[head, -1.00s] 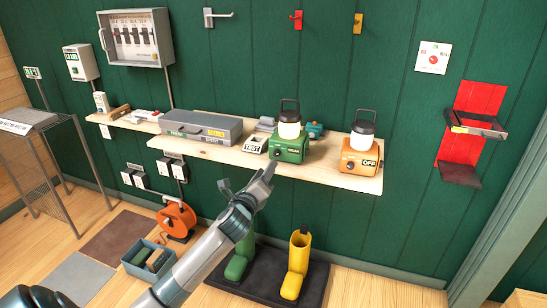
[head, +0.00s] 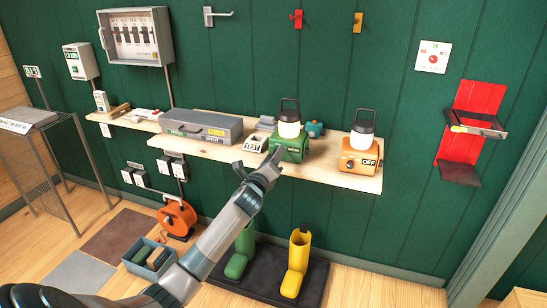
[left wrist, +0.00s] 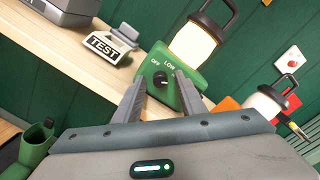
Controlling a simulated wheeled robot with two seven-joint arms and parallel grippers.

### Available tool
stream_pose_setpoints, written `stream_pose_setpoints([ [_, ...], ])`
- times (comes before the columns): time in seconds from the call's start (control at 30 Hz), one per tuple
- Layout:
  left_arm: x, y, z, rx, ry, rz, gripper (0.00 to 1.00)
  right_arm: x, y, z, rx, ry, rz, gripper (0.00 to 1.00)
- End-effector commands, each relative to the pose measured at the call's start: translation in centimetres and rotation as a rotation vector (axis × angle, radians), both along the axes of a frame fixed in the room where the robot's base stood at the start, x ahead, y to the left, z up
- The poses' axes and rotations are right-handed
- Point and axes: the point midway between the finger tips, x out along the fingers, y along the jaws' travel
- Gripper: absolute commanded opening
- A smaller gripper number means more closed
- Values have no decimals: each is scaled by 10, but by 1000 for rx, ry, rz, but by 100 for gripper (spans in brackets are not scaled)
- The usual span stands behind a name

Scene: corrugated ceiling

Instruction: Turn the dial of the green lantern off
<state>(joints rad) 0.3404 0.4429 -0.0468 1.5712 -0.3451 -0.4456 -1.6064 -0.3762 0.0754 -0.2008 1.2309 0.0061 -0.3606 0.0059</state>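The green lantern (head: 289,146) stands on the wooden shelf, with a white globe and dark handle. In the left wrist view its green base (left wrist: 185,72) shows a black dial (left wrist: 160,79) with the words OFF and LOW above it. The dial's white mark points up and to the right, nearer LOW than OFF. My left gripper (head: 269,168) is in front of the base; in the left wrist view its two fingers (left wrist: 162,87) are apart, with the dial between and just beyond their tips. I cannot tell whether they touch the base. My right gripper is not in view.
An orange lantern (head: 358,158) marked OFF stands to the right on the shelf (head: 325,169). A TEST block (head: 255,142) and a grey case (head: 201,128) are to the left.

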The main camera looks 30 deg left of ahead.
Motion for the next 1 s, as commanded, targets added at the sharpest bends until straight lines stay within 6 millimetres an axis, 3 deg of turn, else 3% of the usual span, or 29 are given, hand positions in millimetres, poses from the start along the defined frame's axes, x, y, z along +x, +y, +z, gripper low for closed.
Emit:
stream_pose_setpoints([
  [0.03, 0, 0, 0, 0, 0, 0, 26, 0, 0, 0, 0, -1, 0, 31],
  [0.13, 0, 0, 0, 0, 0, 0, 2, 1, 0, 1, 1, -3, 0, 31],
  [0.17, 0, 0, 0, 0, 0, 0, 0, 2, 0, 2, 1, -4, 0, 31],
  [0.67, 0, 0, 0, -71, -19, 1, 0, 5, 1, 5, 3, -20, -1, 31],
  [1.0, 0, 0, 0, -293, -80, 1, 0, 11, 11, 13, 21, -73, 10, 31],
])
